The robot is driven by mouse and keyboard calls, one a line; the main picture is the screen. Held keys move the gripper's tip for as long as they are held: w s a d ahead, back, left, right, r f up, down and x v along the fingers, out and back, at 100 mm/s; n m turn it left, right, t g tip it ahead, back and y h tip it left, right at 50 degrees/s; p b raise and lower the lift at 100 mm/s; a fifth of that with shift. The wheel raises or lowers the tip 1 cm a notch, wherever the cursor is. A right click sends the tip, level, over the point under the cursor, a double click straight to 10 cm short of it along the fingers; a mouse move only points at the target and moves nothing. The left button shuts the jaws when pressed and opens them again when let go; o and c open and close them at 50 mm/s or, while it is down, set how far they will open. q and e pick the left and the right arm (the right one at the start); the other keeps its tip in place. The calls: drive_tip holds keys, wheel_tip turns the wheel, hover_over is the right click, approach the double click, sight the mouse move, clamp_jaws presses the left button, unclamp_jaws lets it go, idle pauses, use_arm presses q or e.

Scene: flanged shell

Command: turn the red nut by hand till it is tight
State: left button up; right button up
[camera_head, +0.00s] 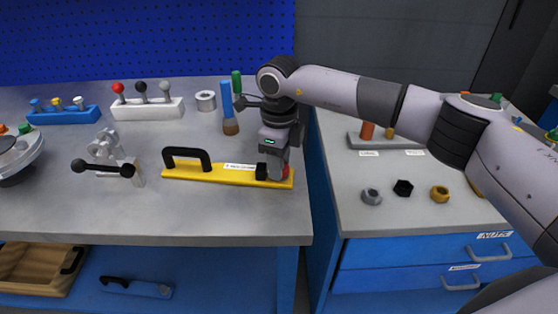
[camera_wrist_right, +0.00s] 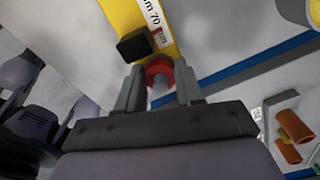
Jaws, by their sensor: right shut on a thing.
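The red nut (camera_head: 285,172) is at the right end of the yellow bar (camera_head: 205,173), which lies on the workbench and has a black handle and a white label. My right gripper (camera_head: 274,174) comes down over that end and partly hides the nut. In the right wrist view the red nut (camera_wrist_right: 159,70) sits between the two grey fingers (camera_wrist_right: 160,90), which are shut on it. A grey round part shows in the nut's opening. A black block (camera_wrist_right: 134,46) on the bar is close beside the nut. I cannot tell how tight the nut is. My left gripper is not in view.
Several loose nuts lie on the right bench (camera_head: 350,200). The bench front is clear.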

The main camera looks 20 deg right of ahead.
drive_tip(key=shift+r, duration=0.1)
idle(0.4)
drive_tip(key=o, duration=1.1)
drive_tip(key=shift+c, duration=0.2)
drive_tip(key=shift+r, duration=3.55)
